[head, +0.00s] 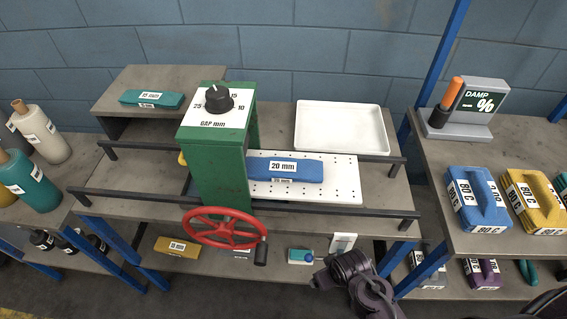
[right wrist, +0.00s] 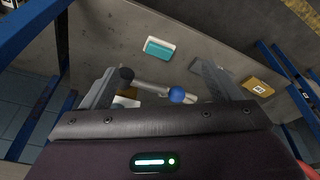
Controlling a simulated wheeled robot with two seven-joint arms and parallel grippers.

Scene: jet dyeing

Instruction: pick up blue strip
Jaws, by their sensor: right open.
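The blue strip (head: 284,170), labelled 20 mm, lies flat on the white perforated plate (head: 342,187), just right of the green gap stand (head: 215,165). My right gripper shows low in the head view as a dark wrist (head: 350,272), below and in front of the blue strip, near the lower shelf. In the right wrist view the right gripper (right wrist: 158,68) is open, its fingers wide apart. A grey rod with a blue ball (right wrist: 176,94) shows between the fingers; I cannot tell if it touches them. The blue strip is not in the right wrist view. My left gripper is not in view.
A red handwheel (head: 224,228) sticks out in front of the stand. A teal strip (head: 152,98) lies on the raised left shelf. A white tray (head: 342,127) sits behind the plate. A dark rail runs along the bench front. A teal-and-white block (right wrist: 160,48) lies on the lower shelf.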

